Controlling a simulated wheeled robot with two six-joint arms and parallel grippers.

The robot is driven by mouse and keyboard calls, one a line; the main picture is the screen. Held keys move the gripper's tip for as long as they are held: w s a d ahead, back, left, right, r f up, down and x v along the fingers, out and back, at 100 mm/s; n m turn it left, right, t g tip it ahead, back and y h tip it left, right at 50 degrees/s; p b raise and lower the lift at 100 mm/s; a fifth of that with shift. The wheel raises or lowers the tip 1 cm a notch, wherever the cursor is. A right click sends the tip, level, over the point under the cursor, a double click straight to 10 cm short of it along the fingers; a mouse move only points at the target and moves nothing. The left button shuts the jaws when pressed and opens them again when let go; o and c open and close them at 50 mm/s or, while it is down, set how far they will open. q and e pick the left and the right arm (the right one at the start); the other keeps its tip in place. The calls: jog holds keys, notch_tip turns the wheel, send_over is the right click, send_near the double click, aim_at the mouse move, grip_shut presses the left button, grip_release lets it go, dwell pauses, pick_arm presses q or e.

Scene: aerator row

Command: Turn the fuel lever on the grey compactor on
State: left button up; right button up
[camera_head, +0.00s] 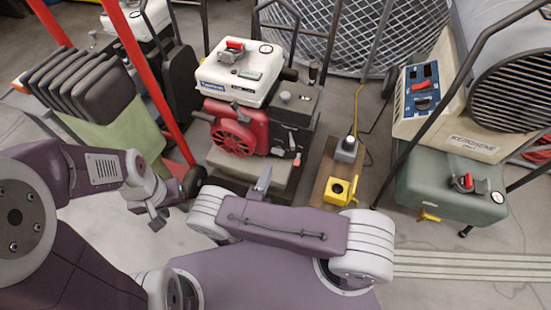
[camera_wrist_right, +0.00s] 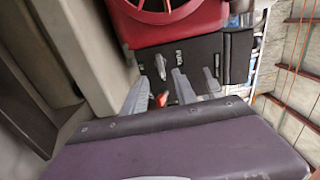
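The compactor, as far as I can tell, is the middle machine in the head view, with a red engine (camera_head: 233,132), white tank (camera_head: 240,72) and grey base (camera_head: 285,172). A small red-tipped lever (camera_head: 297,160) is on its right front; a red-tipped part (camera_wrist_right: 162,99) also shows in the right wrist view.
A machine with black plates and a green body (camera_head: 120,135) stands left, with red handle bars (camera_head: 135,50). A green-tanked kerosene heater (camera_head: 450,190) stands right. Bare floor lies at front right.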

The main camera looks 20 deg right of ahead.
aim_at(276, 154)
jog(key=x, duration=0.8)
jog(key=shift+w+d+b, duration=0.1)
jog(key=shift+d+b, duration=0.1)
jog(key=shift+b, duration=0.1)
jog(key=shift+c, duration=0.3)
grip_shut()
